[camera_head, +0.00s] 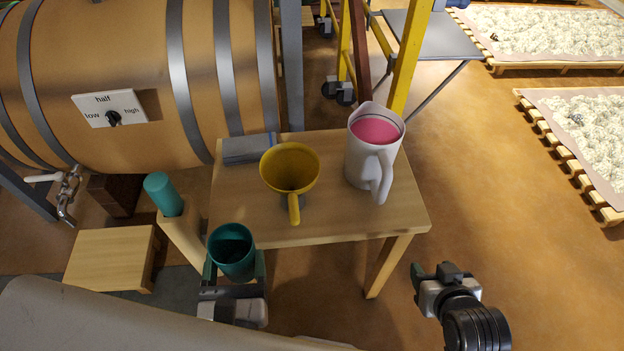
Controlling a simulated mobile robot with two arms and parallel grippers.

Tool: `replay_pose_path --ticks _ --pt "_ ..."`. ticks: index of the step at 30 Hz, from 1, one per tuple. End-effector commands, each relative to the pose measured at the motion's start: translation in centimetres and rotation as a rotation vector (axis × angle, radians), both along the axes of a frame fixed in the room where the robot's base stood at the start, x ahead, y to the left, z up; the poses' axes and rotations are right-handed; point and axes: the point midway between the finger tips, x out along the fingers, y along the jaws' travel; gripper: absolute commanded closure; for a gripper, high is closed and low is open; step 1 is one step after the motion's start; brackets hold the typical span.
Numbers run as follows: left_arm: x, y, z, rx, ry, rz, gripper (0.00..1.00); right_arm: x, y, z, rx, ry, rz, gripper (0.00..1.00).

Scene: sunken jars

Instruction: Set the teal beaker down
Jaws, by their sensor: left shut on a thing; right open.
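The teal beaker (231,240) is upright, its open mouth facing up. My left gripper (236,267) is shut on it, with one finger on each side. In the picture the beaker is just off the near left edge of the small wooden table (345,222); I cannot tell its height against the tabletop. Its inside is dark and I see no clear contents. My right gripper (436,274) is open and empty, to the right of the table and over the floor.
On the table stand a yellow funnel (291,166), a white jug (362,165) with pink contents and a grey flat block (249,149). The table's front is bare. A teal cylinder (163,193) tops a pale post at left. A barrel (130,60) stands behind.

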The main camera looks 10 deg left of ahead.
Motion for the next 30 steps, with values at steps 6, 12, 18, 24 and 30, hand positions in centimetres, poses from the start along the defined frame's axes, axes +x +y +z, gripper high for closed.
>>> replay_pose_path --ticks 6,12,18,24,30 --pt "-0.7 -0.2 -1.7 0.005 0.000 0.020 0.64 -0.6 -0.1 2.3 0.011 -0.056 0.000 0.47" --pt "0.0 0.0 -1.6 0.006 -0.002 0.023 0.64 -0.7 -0.1 2.8 0.011 -0.058 0.000 0.47" --pt "4.1 1.2 -1.4 0.005 -0.007 0.024 0.64 -1.2 -0.3 2.5 0.002 -0.017 -0.003 0.47" --pt "9.0 2.7 -1.4 0.006 -0.007 0.022 0.64 -2.3 -0.7 1.7 -0.018 0.069 -0.009 0.47" --pt "12.4 3.7 -1.6 0.006 -0.004 0.021 0.64 -2.7 -0.9 1.4 -0.024 0.100 -0.011 0.47"
